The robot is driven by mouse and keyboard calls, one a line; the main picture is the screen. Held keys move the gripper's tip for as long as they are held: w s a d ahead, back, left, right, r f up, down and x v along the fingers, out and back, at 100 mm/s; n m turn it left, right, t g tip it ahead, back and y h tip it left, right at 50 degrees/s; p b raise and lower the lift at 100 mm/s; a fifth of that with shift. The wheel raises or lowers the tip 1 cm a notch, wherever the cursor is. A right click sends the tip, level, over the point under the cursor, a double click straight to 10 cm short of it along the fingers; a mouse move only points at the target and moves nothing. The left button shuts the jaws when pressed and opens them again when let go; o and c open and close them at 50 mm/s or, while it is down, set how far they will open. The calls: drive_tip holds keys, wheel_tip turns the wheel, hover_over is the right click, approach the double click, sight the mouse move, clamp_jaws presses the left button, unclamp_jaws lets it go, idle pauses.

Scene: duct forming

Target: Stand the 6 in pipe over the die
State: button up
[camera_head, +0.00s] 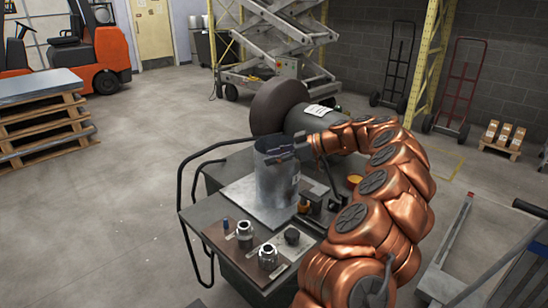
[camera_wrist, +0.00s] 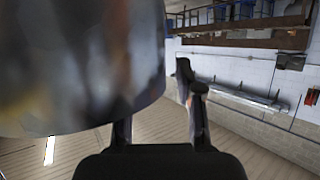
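The 6 in pipe (camera_head: 275,184) is a grey metal cylinder standing upright on a flat metal plate on the bench. My gripper (camera_head: 287,153) is at its upper part, on the right side near the rim. In the wrist view the pipe (camera_wrist: 75,65) is large and blurred at the left. My gripper (camera_wrist: 160,110) has its fingers spread there. The left finger's tip is hidden by the pipe and the right finger stands clear of its edge. I cannot tell whether a finger touches the pipe. No die can be made out inside or beneath the pipe.
The bench has a dark round wheel-like part (camera_head: 277,105) behind the pipe. Small metal fittings (camera_head: 268,256) stand on a board (camera_head: 225,238) in front. A clamp-like tool (camera_head: 312,205) is right of the pipe. A pallet stack (camera_head: 40,125) is at left; open floor lies between.

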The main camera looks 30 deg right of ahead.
drive_tip(key=shift+s, duration=0.1)
drive_tip(key=v, duration=1.2)
idle(0.7)
